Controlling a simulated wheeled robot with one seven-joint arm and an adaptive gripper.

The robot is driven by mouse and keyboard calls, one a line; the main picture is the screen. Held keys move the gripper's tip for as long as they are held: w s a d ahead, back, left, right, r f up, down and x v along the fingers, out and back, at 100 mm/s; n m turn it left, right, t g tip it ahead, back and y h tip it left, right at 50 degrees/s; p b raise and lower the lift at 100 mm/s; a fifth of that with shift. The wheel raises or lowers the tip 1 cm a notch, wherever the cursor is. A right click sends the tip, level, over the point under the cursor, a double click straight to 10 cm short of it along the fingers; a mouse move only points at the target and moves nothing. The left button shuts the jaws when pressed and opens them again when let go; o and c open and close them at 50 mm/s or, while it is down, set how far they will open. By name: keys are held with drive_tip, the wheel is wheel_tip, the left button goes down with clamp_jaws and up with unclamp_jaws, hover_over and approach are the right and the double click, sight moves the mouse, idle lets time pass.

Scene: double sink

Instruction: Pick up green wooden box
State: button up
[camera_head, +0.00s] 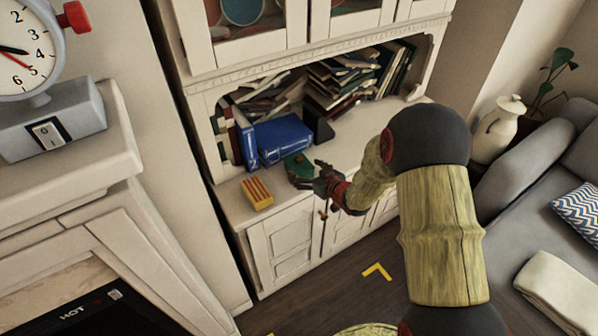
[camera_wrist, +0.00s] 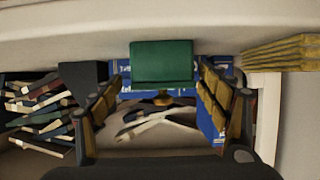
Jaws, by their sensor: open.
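The green wooden box (camera_head: 298,165) sits on the white cabinet's ledge, in front of the blue books. My gripper (camera_head: 318,176) is just to its right and near side in the head view, overlapping part of it. In the wrist view the green box (camera_wrist: 162,60) shows upper centre, between the two spread fingers of my gripper (camera_wrist: 160,76). Gaps show between the box and both fingers, so the gripper is open and empty. A small brassy knob shows at the box's edge in the wrist view.
A yellow striped box (camera_head: 257,193) lies left of the green box. Blue books (camera_head: 283,137) stand close behind it, and piled books (camera_head: 345,80) fill the shelf. The cabinet (camera_head: 285,245) front drops to the floor. A grey sofa (camera_head: 535,190) is at right.

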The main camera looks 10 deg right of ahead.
drive_tip(key=b+x, duration=0.1)
drive_tip(key=x, duration=0.3)
drive_tip(key=shift+a+f, duration=0.2)
drive_tip(key=shift+s+r, duration=0.1)
drive_tip(key=shift+c, duration=1.2)
drive_tip(key=c, duration=1.1)
